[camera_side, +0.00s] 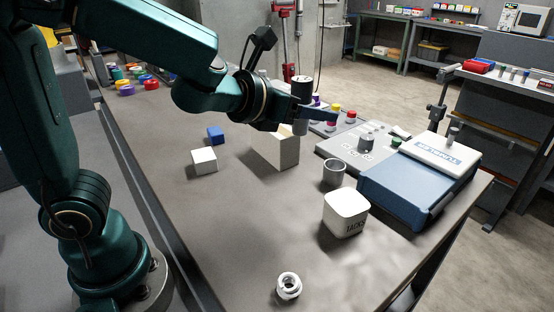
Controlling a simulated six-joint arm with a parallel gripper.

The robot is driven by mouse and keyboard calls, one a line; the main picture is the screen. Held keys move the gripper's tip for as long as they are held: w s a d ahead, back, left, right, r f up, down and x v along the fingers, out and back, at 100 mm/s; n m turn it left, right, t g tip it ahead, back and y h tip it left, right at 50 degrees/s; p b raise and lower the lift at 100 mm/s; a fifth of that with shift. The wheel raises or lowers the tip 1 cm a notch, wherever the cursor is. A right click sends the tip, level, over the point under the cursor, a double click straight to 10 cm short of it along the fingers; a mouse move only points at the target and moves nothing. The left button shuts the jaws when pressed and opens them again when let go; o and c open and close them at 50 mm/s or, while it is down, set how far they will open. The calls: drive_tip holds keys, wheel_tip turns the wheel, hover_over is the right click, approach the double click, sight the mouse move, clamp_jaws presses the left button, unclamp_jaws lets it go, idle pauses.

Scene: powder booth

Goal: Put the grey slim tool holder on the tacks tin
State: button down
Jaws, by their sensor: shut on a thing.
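The tacks tin (345,213) is a white rounded box with dark lettering on its side, standing on the bench at the centre right. My gripper (301,118) is shut on a slim upright cylinder, the grey slim tool holder (301,127), which has a dark upper part. It is held above the bench, behind and to the left of the tin and apart from it. The wrist and fingers hide part of the holder.
A beige block (283,150) stands just below my gripper. A grey cup (333,172) stands behind the tin, beside a blue case (412,190) with a white lid.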

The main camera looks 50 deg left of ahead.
drive_tip(key=r, duration=0.1)
hover_over(357, 193)
drive_tip(key=shift+y, duration=0.3)
wheel_tip(357, 193, down, 6)
drive_tip(key=shift+f, duration=2.3)
drive_tip(key=shift+c, duration=1.4)
unclamp_jaws()
drive_tip(key=shift+f, duration=0.15)
